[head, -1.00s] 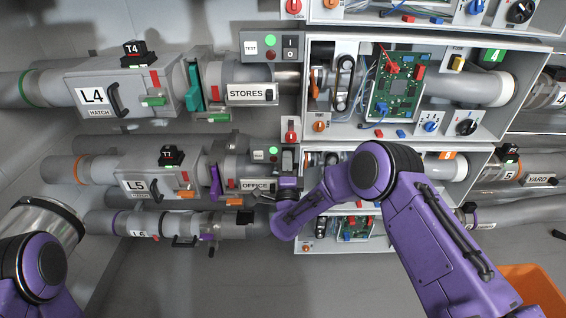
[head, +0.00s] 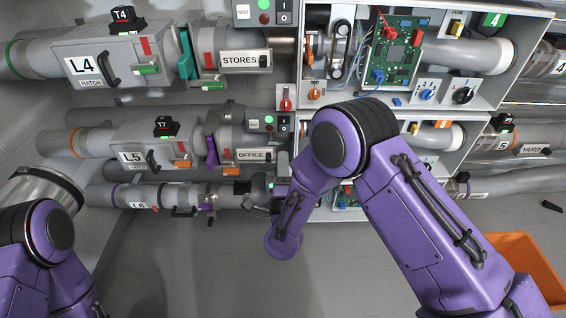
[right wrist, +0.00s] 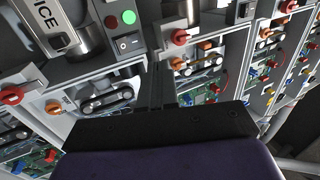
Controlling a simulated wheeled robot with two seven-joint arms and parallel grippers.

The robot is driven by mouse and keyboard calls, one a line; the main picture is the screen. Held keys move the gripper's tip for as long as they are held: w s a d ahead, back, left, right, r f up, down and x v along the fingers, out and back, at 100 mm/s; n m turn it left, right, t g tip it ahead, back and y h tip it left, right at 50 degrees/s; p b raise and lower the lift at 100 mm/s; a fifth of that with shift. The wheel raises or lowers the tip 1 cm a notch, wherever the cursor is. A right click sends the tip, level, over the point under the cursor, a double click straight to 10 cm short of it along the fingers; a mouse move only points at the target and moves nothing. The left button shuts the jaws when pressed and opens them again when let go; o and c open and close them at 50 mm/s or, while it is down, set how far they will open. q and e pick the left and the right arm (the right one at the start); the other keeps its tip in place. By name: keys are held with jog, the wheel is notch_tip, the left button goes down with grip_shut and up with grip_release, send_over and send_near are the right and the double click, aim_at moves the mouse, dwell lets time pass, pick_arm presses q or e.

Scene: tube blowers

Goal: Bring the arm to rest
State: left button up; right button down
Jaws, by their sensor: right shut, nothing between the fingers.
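My right arm (head: 430,220), purple with dark joints, comes in from the lower right and bends at its elbow in front of the blower panels. My right gripper (head: 258,204) is small and dark in the head view, in front of the lowest pipes and partly hidden by its wrist. The right wrist view shows its dark fingers (right wrist: 158,70) together, with nothing between them, pointing towards the panels. I cannot tell the exact gap to them. My left arm (head: 45,245) shows at the lower left; its gripper is out of view.
The L4 pipe (head: 105,62), the L5 pipe (head: 125,150) and a lower pipe (head: 150,195) run along the left. An open panel box (head: 480,92) with a green board (head: 395,50) stands behind my elbow. An orange bin (head: 535,265) is at the lower right. The floor between the arms is clear.

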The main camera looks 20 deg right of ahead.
dwell(0.3)
jog(key=s+d+f+n+g+y+p, duration=0.25)
jog(key=s+f+n+g+y, duration=0.35)
jog(key=f+n, duration=0.7)
jog(key=s+d+f+g+h+p, duration=0.1)
jog(key=s+d+g, duration=0.3)
jog(key=s, duration=0.5)
jog(key=s+d+f+n+g+h+p, duration=0.1)
jog(key=s+d+f+g, duration=0.3)
jog(key=s, duration=0.5)
jog(key=s+d+f+g+h+p, duration=0.1)
jog(key=s+d+f+g+p, duration=0.1)
jog(key=s, duration=0.8)
jog(key=shift+d+f+n+g, duration=0.3)
jog(key=shift+d+g, duration=0.6)
